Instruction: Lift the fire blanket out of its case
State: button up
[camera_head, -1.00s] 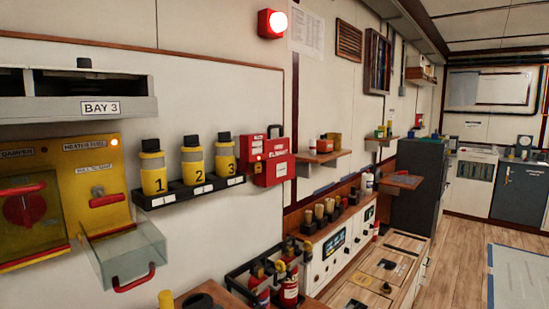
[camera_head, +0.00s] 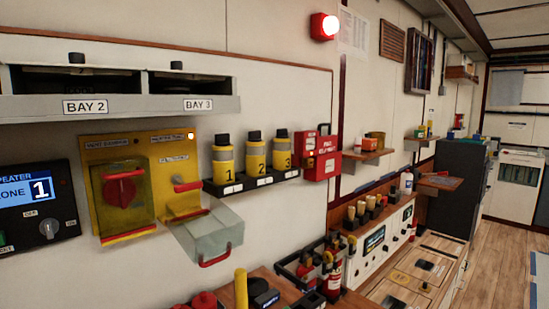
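A red case (camera_head: 322,158) with small white lettering hangs on the white wall, just right of three numbered yellow canisters. It looks like the fire blanket case, but the lettering is too small to read surely. A dark loop shows at its top edge. I cannot make out a blanket apart from the case. My gripper is not in view.
Yellow canisters (camera_head: 255,156) stand in a black rack left of the case. A clear hinged cover (camera_head: 208,236) juts out below a yellow panel (camera_head: 180,165). Red extinguishers (camera_head: 334,278) stand in a black holder below. Wooden floor (camera_head: 488,265) is open at right.

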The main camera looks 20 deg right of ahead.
aim_at(328, 143)
jog(key=i+l+u, duration=0.15)
jog(key=l+u, duration=0.2)
jog(key=i+l+u, duration=0.1)
jog(key=l+u, duration=0.25)
jog(key=i+l+u, duration=0.1)
jog(key=l+u, duration=0.2)
